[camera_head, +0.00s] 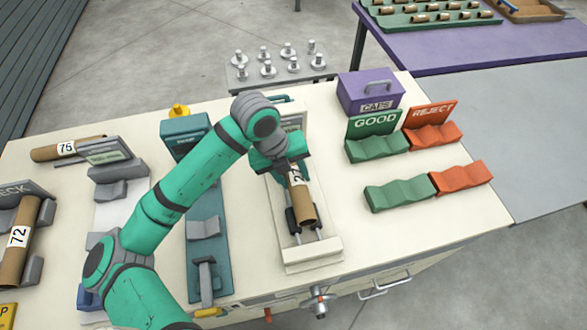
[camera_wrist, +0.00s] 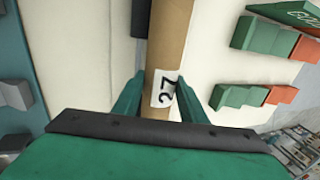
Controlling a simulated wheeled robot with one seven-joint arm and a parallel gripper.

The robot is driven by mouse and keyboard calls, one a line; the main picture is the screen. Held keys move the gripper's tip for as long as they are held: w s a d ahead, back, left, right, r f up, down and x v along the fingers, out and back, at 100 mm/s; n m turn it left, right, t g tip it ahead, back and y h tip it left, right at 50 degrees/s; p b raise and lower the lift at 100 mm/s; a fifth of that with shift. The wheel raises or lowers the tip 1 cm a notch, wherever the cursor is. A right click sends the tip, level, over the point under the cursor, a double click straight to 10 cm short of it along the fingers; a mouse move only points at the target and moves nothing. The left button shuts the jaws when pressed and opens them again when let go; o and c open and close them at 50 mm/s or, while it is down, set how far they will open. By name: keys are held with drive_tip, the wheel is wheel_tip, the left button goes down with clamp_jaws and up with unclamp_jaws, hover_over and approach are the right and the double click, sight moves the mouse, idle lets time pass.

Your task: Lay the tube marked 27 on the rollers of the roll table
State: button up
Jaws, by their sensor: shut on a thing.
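The brown cardboard tube marked 27 (camera_head: 301,203) lies lengthwise over the roll table (camera_head: 312,254), whose dark rollers (camera_head: 292,221) show beside its near end. In the wrist view the tube (camera_wrist: 170,32) runs up the picture, with its white 27 label between the fingers. My gripper (camera_wrist: 160,95) is shut on the tube; in the head view my gripper (camera_head: 284,172) is at the tube's far half and hides that end. I cannot tell whether the tube touches the rollers.
Green GOOD rests (camera_head: 378,147) and red REJECT rests (camera_head: 433,135) stand to the right, before a purple CAPS box (camera_head: 369,93). A teal fixture (camera_head: 204,228) is close on the left. Tubes marked 72 (camera_head: 19,240) and 75 (camera_head: 66,149) lie farther left.

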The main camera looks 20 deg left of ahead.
drive_tip(key=shift+f, duration=0.75)
drive_tip(key=o, duration=1.2)
drive_tip(key=shift+c, duration=0.2)
drive_tip(key=v, duration=1.1)
drive_tip(key=shift+f, duration=0.1)
